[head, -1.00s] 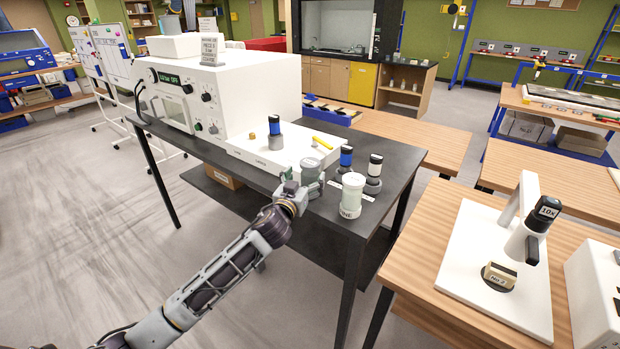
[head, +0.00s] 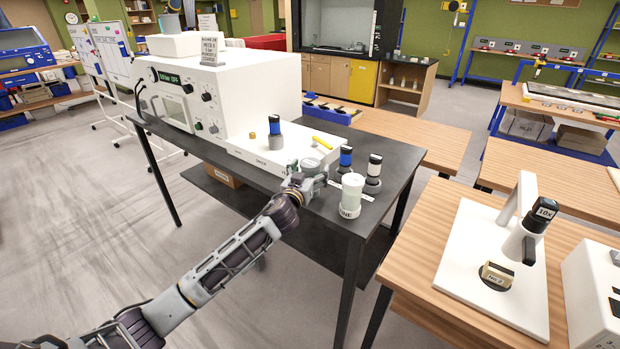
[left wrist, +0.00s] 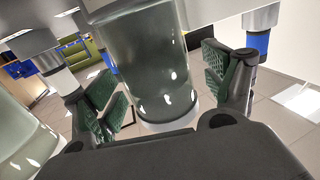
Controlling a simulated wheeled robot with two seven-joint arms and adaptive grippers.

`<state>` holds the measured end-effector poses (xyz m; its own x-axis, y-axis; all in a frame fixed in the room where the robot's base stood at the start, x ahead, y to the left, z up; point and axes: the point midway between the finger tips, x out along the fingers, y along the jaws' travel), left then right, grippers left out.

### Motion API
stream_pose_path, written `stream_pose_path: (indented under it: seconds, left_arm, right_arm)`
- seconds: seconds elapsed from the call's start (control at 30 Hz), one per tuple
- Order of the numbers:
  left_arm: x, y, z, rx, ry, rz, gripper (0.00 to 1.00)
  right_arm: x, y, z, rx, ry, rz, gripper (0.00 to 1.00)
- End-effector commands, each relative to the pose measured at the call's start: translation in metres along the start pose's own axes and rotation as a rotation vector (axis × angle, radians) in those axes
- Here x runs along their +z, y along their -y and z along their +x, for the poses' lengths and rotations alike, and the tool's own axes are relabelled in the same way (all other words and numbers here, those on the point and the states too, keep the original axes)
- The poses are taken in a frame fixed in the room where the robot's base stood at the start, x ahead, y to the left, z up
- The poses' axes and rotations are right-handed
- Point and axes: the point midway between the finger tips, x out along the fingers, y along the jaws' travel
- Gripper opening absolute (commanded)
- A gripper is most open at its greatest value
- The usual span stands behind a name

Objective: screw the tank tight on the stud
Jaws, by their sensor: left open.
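The tank (head: 311,167), a grey-green see-through cylinder, stands at the front edge of the white machine on the dark bench. In the left wrist view the tank (left wrist: 152,65) sits between the two green-padded fingers of my left gripper (left wrist: 163,88). Gaps show on both sides, so the fingers are open around it and apart from it. In the head view my left gripper (head: 303,182) is at the tank's near side and partly covers it. The stud is hidden, and I cannot tell how the tank is seated. My right gripper is not in view.
A pale jar (head: 351,194) stands close right of the tank. A blue-banded tool (head: 346,157) and a white-and-black one (head: 374,169) stand behind it. Another blue one (head: 274,131) and a yellow bar (head: 322,143) are on the white machine (head: 232,95).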

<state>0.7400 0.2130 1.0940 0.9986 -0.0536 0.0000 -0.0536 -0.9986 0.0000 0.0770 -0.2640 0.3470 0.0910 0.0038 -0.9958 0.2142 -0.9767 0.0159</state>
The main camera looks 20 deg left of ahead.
Motion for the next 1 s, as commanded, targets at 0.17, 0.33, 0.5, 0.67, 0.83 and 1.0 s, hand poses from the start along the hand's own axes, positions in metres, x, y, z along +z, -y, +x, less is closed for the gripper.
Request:
stream_pose_path:
  seconds: [0.17,0.33,0.5,0.67,0.83,1.0]
  left_arm:
    - [0.0001,0.0001,-0.0001,0.000,0.000,0.000,0.84]
    - [0.0001,0.0002,-0.0002,0.000,0.000,0.000,0.68]
    - [0.0001,0.0002,-0.0002,0.000,0.000,0.000,0.46]
    - [0.0001,0.0003,-0.0002,0.000,0.000,0.000,0.26]
    - [-0.0011,0.0003,-0.0001,0.000,-0.002,0.000,0.24]
    - [-0.0032,0.0004,0.0000,-0.001,-0.002,0.000,0.24]
  right_arm:
    - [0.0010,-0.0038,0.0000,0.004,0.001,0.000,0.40]
    - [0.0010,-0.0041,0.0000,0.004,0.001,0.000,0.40]
    - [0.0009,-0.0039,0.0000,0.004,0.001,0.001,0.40]
    - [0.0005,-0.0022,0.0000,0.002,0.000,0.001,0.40]
    - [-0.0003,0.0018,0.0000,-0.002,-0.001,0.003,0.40]
    - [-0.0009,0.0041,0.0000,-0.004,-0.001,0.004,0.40]
